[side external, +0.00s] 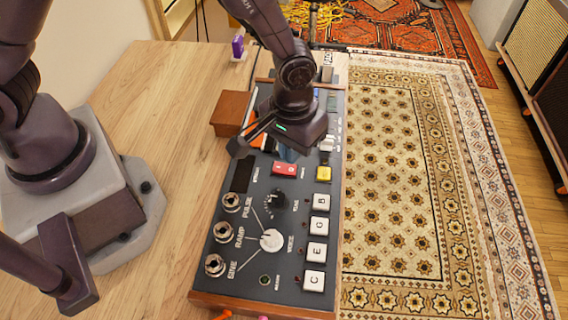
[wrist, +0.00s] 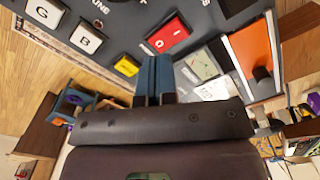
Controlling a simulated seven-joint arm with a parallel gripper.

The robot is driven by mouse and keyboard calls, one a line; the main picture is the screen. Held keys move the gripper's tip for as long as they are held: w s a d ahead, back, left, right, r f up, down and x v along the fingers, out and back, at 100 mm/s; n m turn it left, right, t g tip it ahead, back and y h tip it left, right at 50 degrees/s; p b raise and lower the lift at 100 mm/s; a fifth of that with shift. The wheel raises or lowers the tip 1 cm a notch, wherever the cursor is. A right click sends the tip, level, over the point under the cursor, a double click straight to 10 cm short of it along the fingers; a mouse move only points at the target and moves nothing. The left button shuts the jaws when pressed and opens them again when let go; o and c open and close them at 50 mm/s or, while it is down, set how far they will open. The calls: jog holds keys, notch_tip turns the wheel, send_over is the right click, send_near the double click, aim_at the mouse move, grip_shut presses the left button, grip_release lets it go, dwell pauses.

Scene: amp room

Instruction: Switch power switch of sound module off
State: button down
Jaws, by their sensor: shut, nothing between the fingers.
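The sound module (side external: 262,222) is a dark panel with wooden ends, lying on the wooden table. A red rocker switch (side external: 284,168) with white marks sits near its middle; it looks like the power switch. It also shows in the wrist view (wrist: 167,35), just ahead of my fingertips. I cannot tell which side of it is pressed. My gripper (side external: 287,153) is shut and empty, its blue fingers pointing down over the panel just behind the switch. The fingers also show together in the wrist view (wrist: 154,62). They appear apart from the switch; their height above the panel is unclear.
A yellow button (side external: 324,173) is right of the switch, with white lettered keys (side external: 319,227) in front. Knobs (side external: 271,240) and jacks (side external: 215,265) are at front left. A meter (wrist: 201,64) and orange part (wrist: 252,48) lie close to my fingers. A brown box (side external: 230,112) stands left.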

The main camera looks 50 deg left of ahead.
aim_at(290, 169)
jog(key=shift+r, duration=1.9)
